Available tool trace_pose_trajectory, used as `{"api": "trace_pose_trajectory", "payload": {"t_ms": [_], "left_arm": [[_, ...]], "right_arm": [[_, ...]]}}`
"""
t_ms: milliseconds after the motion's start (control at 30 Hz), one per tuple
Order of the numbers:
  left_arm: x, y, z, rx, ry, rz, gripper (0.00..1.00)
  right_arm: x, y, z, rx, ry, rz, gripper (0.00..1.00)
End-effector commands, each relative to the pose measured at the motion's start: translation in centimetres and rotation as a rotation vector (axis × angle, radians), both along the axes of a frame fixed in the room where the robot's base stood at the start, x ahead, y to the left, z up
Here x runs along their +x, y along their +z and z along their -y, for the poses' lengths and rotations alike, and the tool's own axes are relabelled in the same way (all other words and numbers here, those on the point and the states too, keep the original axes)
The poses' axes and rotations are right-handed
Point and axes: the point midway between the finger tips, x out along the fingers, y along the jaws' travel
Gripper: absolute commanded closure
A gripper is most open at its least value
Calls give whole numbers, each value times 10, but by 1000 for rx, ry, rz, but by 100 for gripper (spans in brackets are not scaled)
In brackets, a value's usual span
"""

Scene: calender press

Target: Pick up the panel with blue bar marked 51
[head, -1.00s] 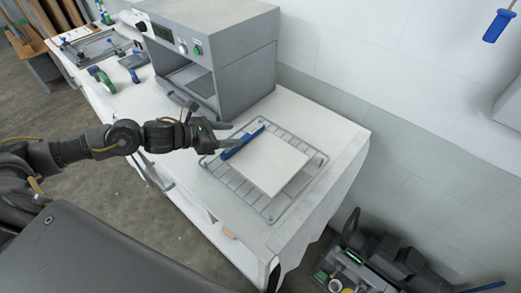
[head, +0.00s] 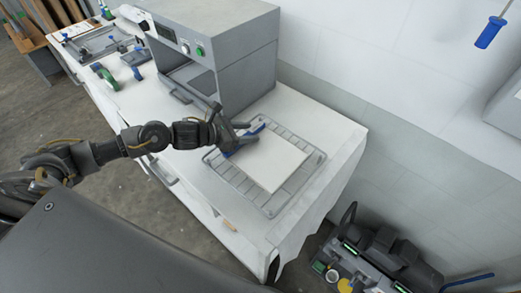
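The white panel (head: 270,164) lies flat on a wire rack on the white table. A blue bar (head: 259,128) runs along its left edge; its number is too small to read. My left gripper (head: 247,132) is at this bar and covers its middle. Its two dark fingers look spread apart, and both ends of the bar show past them. I cannot tell whether the fingers touch the bar. My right gripper is not in view.
The wire rack (head: 316,158) extends past the panel. A grey press (head: 245,62) with an open front stands behind and left of it. Tools and a green roll (head: 105,78) lie at the table's far left. A dark machine (head: 375,255) stands on the floor at the right.

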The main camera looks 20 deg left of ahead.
Motion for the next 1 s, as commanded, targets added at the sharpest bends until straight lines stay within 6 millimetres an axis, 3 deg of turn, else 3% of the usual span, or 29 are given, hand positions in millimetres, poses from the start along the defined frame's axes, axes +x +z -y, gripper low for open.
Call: {"api": "trace_pose_trajectory", "payload": {"t_ms": [33, 267, 767, 867, 1000], "left_arm": [[0, 0, 0, 0, 0, 0, 61], [0, 0, 0, 0, 0, 0, 91], [0, 3, 0, 1, -1, 2, 93], [0, 10, 0, 1, -2, 4, 100], [-2, 32, 2, 1, -4, 8, 100]], "right_arm": [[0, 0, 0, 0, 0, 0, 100], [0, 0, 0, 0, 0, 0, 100], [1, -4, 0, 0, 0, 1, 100], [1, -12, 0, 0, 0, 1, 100], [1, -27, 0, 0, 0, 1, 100]]}}
